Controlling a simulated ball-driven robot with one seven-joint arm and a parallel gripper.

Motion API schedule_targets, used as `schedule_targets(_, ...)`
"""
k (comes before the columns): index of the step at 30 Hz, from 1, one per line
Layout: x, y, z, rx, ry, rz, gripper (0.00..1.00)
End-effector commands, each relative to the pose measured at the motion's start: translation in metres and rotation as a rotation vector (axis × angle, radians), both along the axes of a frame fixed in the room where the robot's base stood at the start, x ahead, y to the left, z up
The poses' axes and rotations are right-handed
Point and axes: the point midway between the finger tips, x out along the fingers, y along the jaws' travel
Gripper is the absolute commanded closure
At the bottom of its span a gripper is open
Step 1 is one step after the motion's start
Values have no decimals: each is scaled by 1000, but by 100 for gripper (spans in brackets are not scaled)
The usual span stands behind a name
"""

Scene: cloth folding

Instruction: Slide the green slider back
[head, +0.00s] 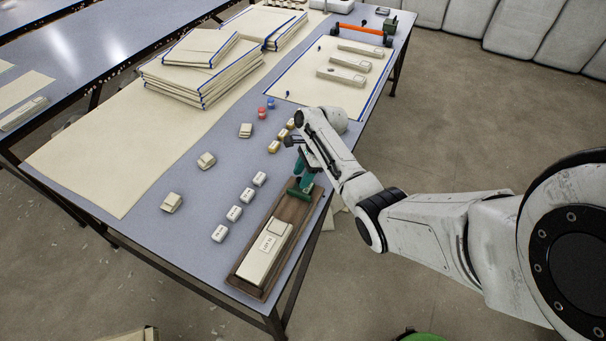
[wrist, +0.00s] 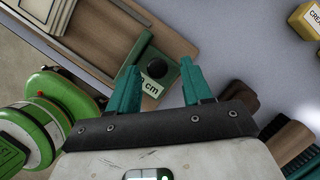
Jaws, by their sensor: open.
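The green slider (head: 297,190) sits at the far end of a long brown wooden tray (head: 291,209) near the table's right edge. In the wrist view the slider (wrist: 163,65) is a dark green plate with a raised black knob and a white label ending in "cm". My gripper (head: 303,172) is above the slider, with teal fingers pointing down. In the wrist view my gripper (wrist: 159,68) is open, its fingertips on either side of part of the slider. Whether they touch it cannot be told. A cream folded cloth (head: 263,254) with a label lies in the tray's near part.
Several white labelled blocks (head: 234,213) stand left of the tray, and yellow blocks (head: 274,146) stand beyond them. Small folded cloths (head: 206,160) lie farther left. Stacked cloths (head: 200,75) and a blue-edged mat (head: 285,83) are farther back.

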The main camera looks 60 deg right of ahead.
Motion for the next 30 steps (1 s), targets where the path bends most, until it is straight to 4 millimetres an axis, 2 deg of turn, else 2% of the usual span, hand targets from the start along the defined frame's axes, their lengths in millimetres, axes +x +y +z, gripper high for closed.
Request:
schedule_targets(7, -2, -4, 13, -1, -4, 0, 50)
schedule_targets(21, -24, -28, 88, -1, -3, 0, 50)
schedule_targets(30, -29, -31, 100, 0, 0, -1, 50)
